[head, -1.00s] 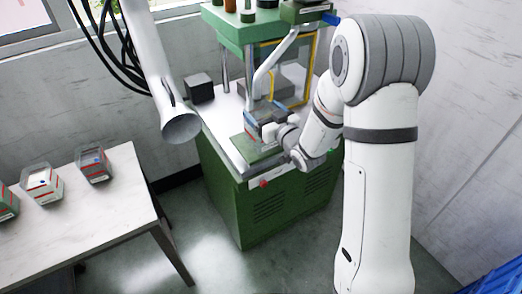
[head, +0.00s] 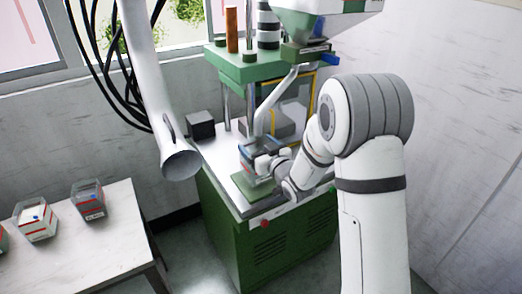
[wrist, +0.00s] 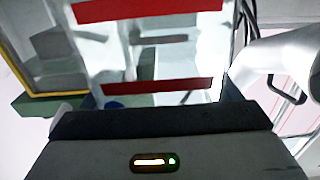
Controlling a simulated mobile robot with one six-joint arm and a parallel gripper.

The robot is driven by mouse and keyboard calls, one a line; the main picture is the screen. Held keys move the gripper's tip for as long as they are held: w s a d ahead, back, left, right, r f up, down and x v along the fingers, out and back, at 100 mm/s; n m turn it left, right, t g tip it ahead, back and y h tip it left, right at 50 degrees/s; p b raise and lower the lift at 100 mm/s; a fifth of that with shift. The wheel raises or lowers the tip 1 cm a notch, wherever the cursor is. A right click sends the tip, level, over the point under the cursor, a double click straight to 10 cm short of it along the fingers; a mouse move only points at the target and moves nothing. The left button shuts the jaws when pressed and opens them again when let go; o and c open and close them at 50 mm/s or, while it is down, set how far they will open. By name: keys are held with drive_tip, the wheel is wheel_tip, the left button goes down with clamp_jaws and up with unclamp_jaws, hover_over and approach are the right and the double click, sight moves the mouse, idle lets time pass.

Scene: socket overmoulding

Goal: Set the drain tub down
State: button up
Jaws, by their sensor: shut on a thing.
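My gripper (head: 262,158) is shut on a clear tub with red bands, which I take to be the drain tub. In the head view the tub (head: 249,161) is partly hidden by the gripper and sits over the green plate (head: 254,187) at the front of the machine. I cannot tell whether it touches the plate. In the wrist view the tub's see-through wall (wrist: 165,60) with two red stripes fills the middle, beyond the dark edge of my gripper. The fingertips are hidden there.
The green machine (head: 270,235) has upright columns and a yellow-framed guard (head: 308,97) behind the tub. A dark box (head: 201,125) stands on its left side. A white duct (head: 180,160) hangs at left. Similar tubs (head: 88,203) stand on the white table (head: 105,250).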

drive_tip(key=shift+f, duration=0.8)
drive_tip(key=shift+f, duration=0.2)
drive_tip(key=o, duration=1.3)
drive_tip(key=shift+c, duration=0.2)
drive_tip(key=shift+r, duration=0.1)
